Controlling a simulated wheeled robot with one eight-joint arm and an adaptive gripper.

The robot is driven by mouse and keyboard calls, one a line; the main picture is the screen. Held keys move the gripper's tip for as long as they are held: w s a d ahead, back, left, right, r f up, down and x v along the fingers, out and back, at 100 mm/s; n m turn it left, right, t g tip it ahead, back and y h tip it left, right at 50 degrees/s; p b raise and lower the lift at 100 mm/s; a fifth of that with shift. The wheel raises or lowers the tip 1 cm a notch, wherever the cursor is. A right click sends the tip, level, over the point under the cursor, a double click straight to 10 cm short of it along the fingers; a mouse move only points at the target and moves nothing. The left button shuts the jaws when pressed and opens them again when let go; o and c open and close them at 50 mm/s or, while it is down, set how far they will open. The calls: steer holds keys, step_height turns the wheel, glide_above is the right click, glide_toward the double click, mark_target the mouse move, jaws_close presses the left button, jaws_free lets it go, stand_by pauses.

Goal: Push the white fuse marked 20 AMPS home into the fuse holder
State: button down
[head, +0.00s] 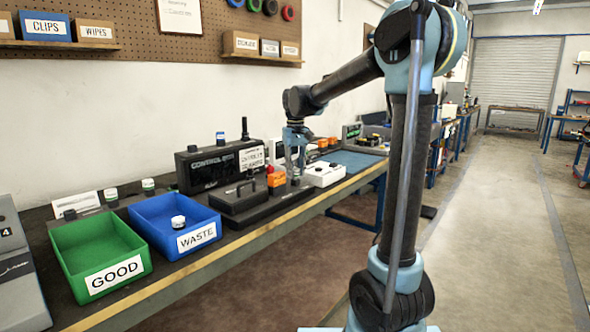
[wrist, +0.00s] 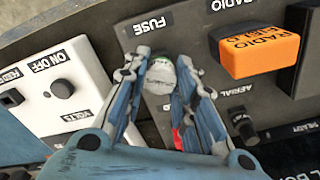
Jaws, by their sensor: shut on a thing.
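The 20 AMPS marking cannot be read. My gripper (wrist: 163,64) is shut on it, one finger on each side. The fuse is over the dark panel just by the FUSE label (wrist: 152,23). The holder's opening is hidden under the fuse and fingers, so I cannot tell how deep it sits. In the head view my gripper (head: 296,168) points down at the bench equipment; the fuse is not discernible there.
An orange RADIO block (wrist: 260,53) stands close right of my gripper, with a black knob (wrist: 243,122) below it. A white ON/OFF box (wrist: 65,88) is close on the left. Farther left on the bench are a blue WASTE bin (head: 160,238) and a green GOOD bin (head: 75,264).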

mark_target(296, 169)
steer(key=shift+f, duration=0.55)
steer(key=c, duration=1.2)
jaws_free()
steer(key=shift+c, duration=0.2)
step_height(296, 169, up, 12)
steer(key=shift+w+f, duration=0.1)
steer(key=s+d+f+m, duration=0.1)
steer(key=s+d+f, duration=0.3)
steer(key=s+d, duration=0.45)
steer(key=s+d+f+m+t, duration=0.1)
steer(key=s+d+f, duration=0.5)
steer(key=s+f, duration=0.5)
steer(key=s+d+f+m+t, duration=0.1)
steer(key=s+d+f, duration=0.5)
steer(key=s+f, duration=0.6)
step_height(296, 169, down, 2)
steer(key=shift+d+f+m, duration=0.1)
steer(key=shift+d+m, duration=0.3)
steer(key=shift+m, duration=0.2)
